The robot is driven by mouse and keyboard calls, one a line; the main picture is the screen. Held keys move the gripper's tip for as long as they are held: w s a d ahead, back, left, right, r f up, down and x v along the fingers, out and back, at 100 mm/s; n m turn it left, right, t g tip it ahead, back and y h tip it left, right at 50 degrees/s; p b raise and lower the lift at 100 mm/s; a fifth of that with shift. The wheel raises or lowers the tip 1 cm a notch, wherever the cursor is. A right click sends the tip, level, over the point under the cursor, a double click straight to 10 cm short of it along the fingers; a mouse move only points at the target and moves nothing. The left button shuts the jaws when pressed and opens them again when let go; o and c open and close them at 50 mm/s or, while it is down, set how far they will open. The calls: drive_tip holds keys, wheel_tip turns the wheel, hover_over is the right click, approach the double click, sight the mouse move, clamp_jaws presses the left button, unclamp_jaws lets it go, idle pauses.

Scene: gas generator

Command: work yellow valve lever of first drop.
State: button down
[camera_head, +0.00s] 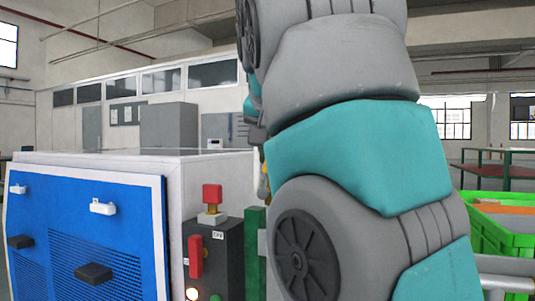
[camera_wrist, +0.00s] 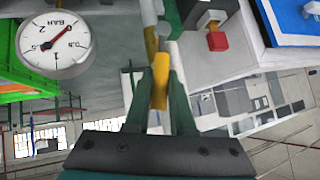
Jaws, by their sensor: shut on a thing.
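The yellow valve lever (camera_wrist: 160,82) stands in the middle of the wrist view, between the two dark green fingers of my gripper (camera_wrist: 161,72). My gripper is shut on it. The lever's upper end in the picture meets a grey pipe fitting (camera_wrist: 150,18). In the head view only a small yellow piece (camera_head: 263,182) shows at the edge of my arm. My arm hides the gripper and most of the valve there.
A round pressure gauge (camera_wrist: 55,44) is at the upper left of the wrist view. A dark control box (camera_head: 222,262) with red switches stands beside the blue-panelled cabinet (camera_head: 90,235). A green crate (camera_head: 492,236) is at the right.

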drive_tip(key=shift+a+f, duration=0.15)
drive_tip(key=shift+f, duration=0.1)
drive_tip(key=c, duration=1.1)
unclamp_jaws()
drive_tip(key=o, duration=0.3)
drive_tip(key=shift+o, duration=0.2)
drive_tip(key=shift+r, duration=0.1)
drive_tip(key=shift+r, duration=0.1)
